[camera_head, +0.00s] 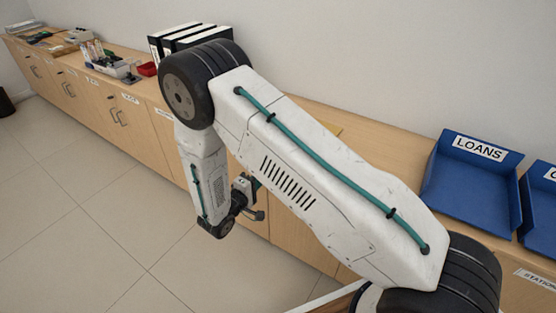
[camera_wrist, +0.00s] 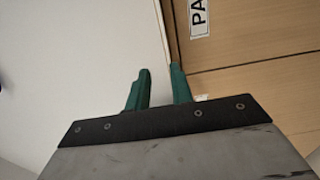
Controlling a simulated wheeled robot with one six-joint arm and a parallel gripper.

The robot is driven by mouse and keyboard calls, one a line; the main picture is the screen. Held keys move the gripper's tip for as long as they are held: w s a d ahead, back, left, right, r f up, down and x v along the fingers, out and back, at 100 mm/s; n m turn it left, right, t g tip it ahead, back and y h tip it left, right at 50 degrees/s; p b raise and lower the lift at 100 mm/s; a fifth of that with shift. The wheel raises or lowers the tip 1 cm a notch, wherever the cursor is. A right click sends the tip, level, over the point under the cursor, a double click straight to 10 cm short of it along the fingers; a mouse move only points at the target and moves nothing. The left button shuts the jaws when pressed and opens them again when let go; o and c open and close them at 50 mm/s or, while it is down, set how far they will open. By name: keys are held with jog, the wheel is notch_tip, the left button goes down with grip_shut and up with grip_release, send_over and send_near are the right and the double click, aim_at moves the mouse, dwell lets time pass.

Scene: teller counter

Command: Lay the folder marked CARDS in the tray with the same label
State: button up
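A blue tray labelled LOANS (camera_head: 462,190) stands on the counter at the right in the head view. A second blue tray (camera_head: 540,215) beside it is cut off by the picture edge; only what looks like a first letter C shows on its label. No folder marked CARDS can be made out.
The long wooden counter (camera_head: 375,135) runs along the wall, its middle partly hidden by my arm. Black-and-white binders (camera_head: 185,38), a small red box (camera_head: 147,69) and a pen holder (camera_head: 110,65) stand farther left. The tiled floor (camera_head: 85,205) in front is clear.

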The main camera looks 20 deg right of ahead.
jog(key=x, duration=0.9)
jog(key=shift+w+d+f, duration=0.2)
jog(key=shift+w+f, duration=0.15)
jog(key=shift+f, duration=0.15)
jog(key=shift+c, duration=0.4)
grip_shut()
jog(key=shift+r, duration=1.3)
jog(key=s+a+r, duration=0.5)
jog(key=s+a, duration=0.3)
jog(key=a, duration=0.3)
jog(key=shift+a, duration=0.2)
jog(key=shift+s, duration=0.1)
